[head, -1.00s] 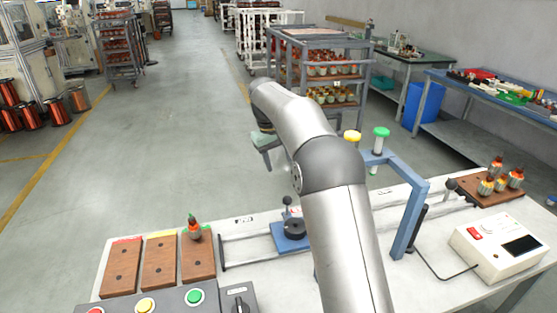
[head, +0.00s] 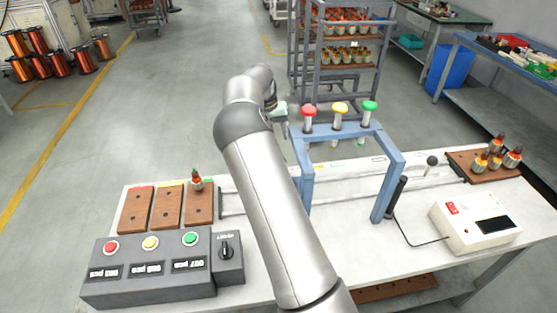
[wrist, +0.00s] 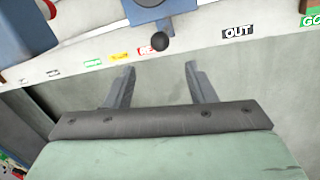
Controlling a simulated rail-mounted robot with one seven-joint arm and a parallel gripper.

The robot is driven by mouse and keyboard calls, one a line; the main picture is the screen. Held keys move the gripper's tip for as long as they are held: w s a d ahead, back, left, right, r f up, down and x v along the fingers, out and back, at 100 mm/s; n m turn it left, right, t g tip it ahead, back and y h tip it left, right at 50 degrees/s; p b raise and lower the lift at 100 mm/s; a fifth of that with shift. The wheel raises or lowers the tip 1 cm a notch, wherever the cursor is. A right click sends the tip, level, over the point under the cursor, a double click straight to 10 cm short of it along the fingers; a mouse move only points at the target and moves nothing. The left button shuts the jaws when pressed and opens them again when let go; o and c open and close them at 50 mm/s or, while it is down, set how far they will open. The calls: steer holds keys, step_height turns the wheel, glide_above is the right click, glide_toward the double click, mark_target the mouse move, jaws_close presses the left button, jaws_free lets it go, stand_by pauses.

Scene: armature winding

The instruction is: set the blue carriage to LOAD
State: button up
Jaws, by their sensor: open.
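The blue carriage (wrist: 158,8) shows at the top of the wrist view, cut off by the edge. A black ball knob (wrist: 160,44) sticks out from it toward my gripper. In the head view I cannot see the carriage; my arm covers that part of the rail (head: 345,196). My gripper (wrist: 160,78) is open and empty, its two fingers pointing toward the table edge, apart from the knob. In the head view my gripper (head: 279,112) is beyond the table's far edge, partly hidden by my arm. No LOAD label is readable.
A blue gantry (head: 390,170) with red, yellow and green knobs stands over the rail. Wooden plates (head: 167,208) and a button box (head: 150,262) are at left. A white meter (head: 470,222) is at right. An OUT label (wrist: 238,31) is right of the knob.

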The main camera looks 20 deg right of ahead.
steer(key=f+p, duration=0.1)
steer(key=f, duration=0.3)
steer(key=d+f+p, duration=0.1)
steer(key=f, duration=0.3)
steer(key=s+d+f+p, duration=0.1)
steer(key=f, duration=0.3)
steer(key=shift+d+f, duration=0.15)
steer(key=shift+f, duration=0.1)
